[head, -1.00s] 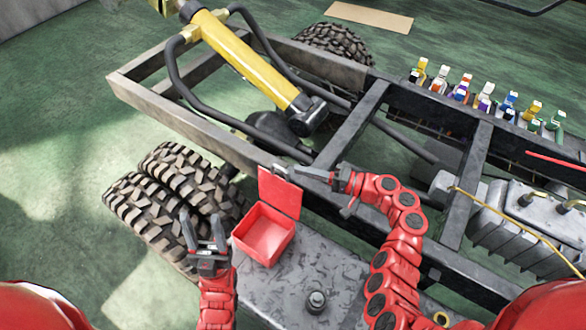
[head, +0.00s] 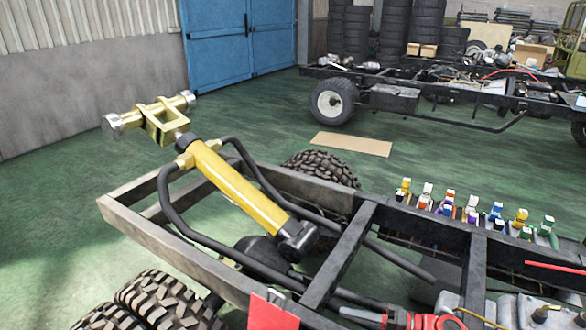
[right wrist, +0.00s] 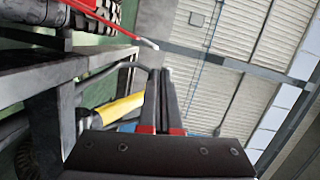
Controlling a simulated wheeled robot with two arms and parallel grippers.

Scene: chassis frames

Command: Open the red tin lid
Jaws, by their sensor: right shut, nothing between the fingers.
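The upper part of the red tin lid (head: 272,312) shows at the bottom edge of the head view, standing raised. The tin's box is below the frame there. My right gripper (head: 346,314) is just right of the lid, apart from it, with its fingers pointing left. In the right wrist view its fingers (right wrist: 165,100) are together with nothing between them. A thin red edge (right wrist: 120,27) crosses the upper left of that view, perhaps the lid seen edge-on. My left gripper is outside the head view.
The grey chassis frame (head: 345,255) spans the middle, with a yellow cylinder (head: 240,187) and black hoses on it. Several small coloured bottles (head: 472,206) line the far rail. Knobbly tyres (head: 155,305) are at the lower left. A cardboard sheet (head: 350,144) lies on the floor.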

